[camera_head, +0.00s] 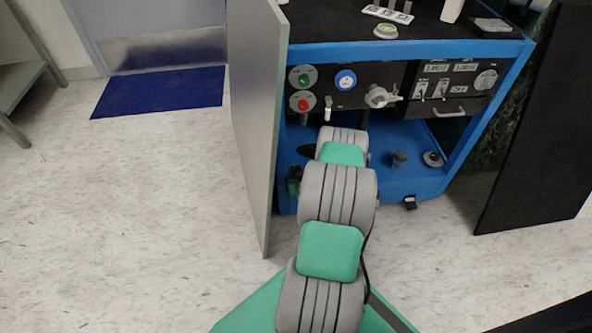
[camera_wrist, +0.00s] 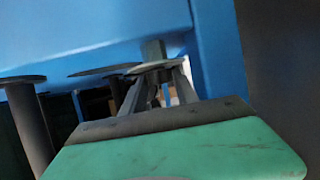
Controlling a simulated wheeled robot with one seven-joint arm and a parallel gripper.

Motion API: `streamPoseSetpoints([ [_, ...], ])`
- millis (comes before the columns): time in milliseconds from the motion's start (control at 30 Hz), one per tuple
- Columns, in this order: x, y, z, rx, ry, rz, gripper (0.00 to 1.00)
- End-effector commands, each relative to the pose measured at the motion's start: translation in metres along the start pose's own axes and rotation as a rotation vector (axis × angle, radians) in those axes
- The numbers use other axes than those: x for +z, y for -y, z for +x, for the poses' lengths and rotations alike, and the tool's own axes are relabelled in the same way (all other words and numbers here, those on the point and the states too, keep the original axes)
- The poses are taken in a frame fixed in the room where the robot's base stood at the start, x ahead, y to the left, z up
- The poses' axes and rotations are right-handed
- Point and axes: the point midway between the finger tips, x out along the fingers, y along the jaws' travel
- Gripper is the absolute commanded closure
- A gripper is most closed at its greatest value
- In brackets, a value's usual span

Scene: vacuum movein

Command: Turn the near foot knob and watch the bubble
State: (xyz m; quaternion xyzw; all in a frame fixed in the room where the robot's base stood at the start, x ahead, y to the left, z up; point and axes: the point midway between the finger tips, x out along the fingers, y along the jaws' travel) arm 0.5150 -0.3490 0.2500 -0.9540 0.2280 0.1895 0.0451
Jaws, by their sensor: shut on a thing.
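In the wrist view my gripper (camera_wrist: 158,82) reaches in under a blue frame (camera_wrist: 90,35). Its two fingers are shut on a pale, disc-shaped foot knob (camera_wrist: 158,66) with a short post above it. The fingers hide part of the knob. In the head view my arm hides the gripper and this knob. A small round level with a green face (camera_head: 386,31) lies on the dark top of the blue cart (camera_head: 430,50). Its bubble is too small to make out.
Other discs, one on a post (camera_wrist: 35,125), are left of my fingers in the wrist view. A grey door panel (camera_head: 258,120) stands open left of my arm. A dark panel (camera_head: 540,120) stands at right. Floor is clear at left, beside a blue mat (camera_head: 160,92).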

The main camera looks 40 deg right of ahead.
Motion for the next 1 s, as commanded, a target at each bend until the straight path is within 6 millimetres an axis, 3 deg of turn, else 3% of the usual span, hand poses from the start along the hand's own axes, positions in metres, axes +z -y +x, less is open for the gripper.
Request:
streamPoseSetpoints([
  [267, -0.0003, -0.0004, 0.0002, 0.001, -0.001, 0.001, 1.0],
  [300, -0.0004, -0.0004, 0.0003, 0.0, -0.001, 0.001, 0.62],
  [533, -0.0003, -0.0001, 0.0003, 0.0, 0.0, 0.001, 0.43],
  [1000, 0.0001, 0.0036, 0.0004, -0.007, 0.001, 0.0, 0.43],
])
